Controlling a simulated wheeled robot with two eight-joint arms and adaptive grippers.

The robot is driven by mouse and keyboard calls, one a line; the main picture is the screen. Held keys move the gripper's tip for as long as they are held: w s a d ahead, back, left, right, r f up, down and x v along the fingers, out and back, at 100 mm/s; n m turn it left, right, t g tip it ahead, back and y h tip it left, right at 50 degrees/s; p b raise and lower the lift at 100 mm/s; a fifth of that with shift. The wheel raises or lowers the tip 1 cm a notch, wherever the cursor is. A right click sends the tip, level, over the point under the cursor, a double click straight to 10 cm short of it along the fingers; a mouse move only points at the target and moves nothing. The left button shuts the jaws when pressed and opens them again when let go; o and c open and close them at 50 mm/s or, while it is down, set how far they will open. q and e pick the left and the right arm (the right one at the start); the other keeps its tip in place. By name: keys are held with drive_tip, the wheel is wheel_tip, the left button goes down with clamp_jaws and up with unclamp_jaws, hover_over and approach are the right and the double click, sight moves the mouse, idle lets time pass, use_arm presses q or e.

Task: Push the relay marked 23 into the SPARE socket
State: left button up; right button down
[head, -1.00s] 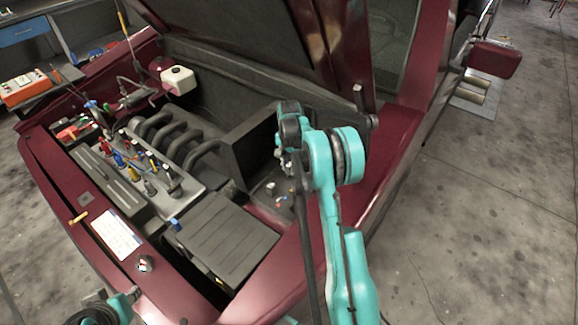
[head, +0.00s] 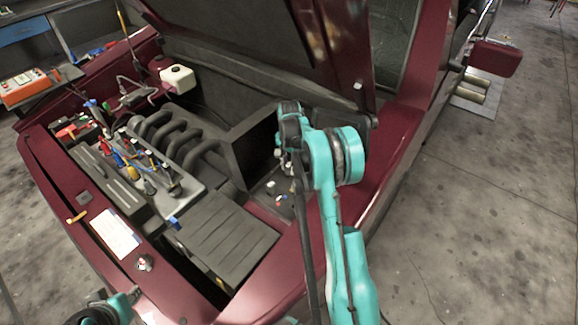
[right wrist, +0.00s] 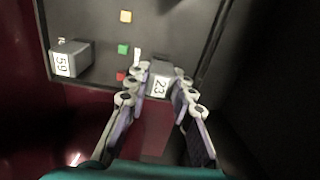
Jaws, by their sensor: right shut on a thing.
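The relay marked 23 (right wrist: 160,84) is a small grey block with a white number label. It is between the fingertips of my right gripper (right wrist: 163,92), which is shut on it, over or at a dark panel (right wrist: 95,20). I cannot tell whether it sits in a socket. No SPARE lettering is readable, and the fingers and relay hide the panel beneath them. In the head view my right gripper (head: 285,160) is small and partly hidden by its own arm, inside the right side of the engine bay.
A grey relay marked 59 (right wrist: 70,60) stands on the panel at left. A dark wall (right wrist: 212,45) rises at right. The raised hood (head: 250,45) hangs behind my right arm.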

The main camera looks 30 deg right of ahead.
drive_tip(key=shift+f, duration=0.4)
drive_tip(key=c, duration=1.2)
unclamp_jaws()
wheel_tip(320, 180, up, 12)
drive_tip(key=shift+r, duration=0.1)
drive_tip(key=s+a+r+n+t, duration=0.3)
drive_tip(key=s+a+r+n, duration=0.4)
drive_tip(key=s+a+r, duration=0.45)
drive_tip(key=s+a+f+n+t, duration=0.1)
drive_tip(key=s+a+f+n, duration=0.1)
drive_tip(key=s, duration=0.3)
drive_tip(key=s+a+f+n+t, duration=0.1)
drive_tip(key=s+a+f+n, duration=0.1)
drive_tip(key=s+a, duration=0.2)
drive_tip(key=s+a+f+n+t, duration=0.2)
drive_tip(key=s+a, duration=0.2)
drive_tip(key=s, duration=0.4)
drive_tip(key=shift+s+f+n, duration=0.15)
drive_tip(key=shift+f+n, duration=0.1)
drive_tip(key=shift+n, duration=0.05)
